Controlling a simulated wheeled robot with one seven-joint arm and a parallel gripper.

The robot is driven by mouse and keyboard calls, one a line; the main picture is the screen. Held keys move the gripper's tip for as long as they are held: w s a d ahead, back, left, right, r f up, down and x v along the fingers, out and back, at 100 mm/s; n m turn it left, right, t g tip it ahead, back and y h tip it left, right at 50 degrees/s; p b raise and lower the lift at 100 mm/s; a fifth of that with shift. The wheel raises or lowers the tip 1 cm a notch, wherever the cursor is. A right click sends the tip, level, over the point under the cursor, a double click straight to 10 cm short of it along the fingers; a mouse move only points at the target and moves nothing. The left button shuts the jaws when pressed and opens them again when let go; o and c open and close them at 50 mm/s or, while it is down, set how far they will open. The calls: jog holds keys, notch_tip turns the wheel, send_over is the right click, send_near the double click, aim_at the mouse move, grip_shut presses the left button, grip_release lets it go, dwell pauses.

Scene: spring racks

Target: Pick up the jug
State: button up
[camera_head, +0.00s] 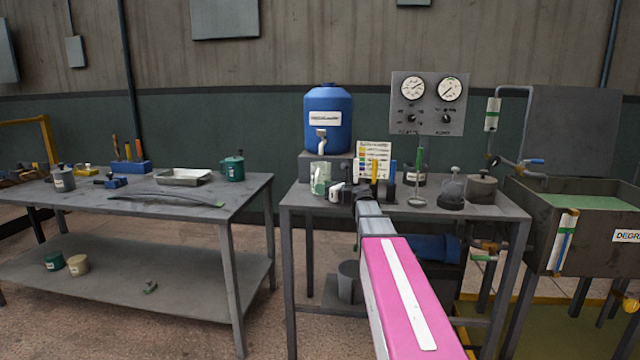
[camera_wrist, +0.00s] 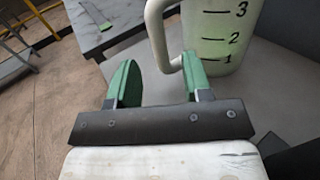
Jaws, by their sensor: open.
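The jug (camera_wrist: 222,35) is pale with dark level marks 1, 2 and 3, and stands upright at the top right of the wrist view. Its handle (camera_wrist: 154,32) sticks out to the left. In the head view the jug (camera_head: 320,178) is small, at the left front of the right-hand bench, below the blue barrel. My gripper (camera_wrist: 158,66) is open, with two green fingers. The handle's lower end shows between the fingertips; the right finger overlaps the jug's lower edge in the picture. I cannot tell whether they touch.
The right-hand bench (camera_head: 464,214) also holds a blue barrel (camera_head: 328,115) with a tap, a label card (camera_head: 373,160) and several dark metal pieces. A gauge panel (camera_head: 428,104) hangs behind. A sink (camera_head: 560,225) stands at right, another bench (camera_head: 95,203) at left.

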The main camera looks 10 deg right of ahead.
jog(key=x, duration=0.4)
grip_shut()
jog(key=shift+r, duration=0.1)
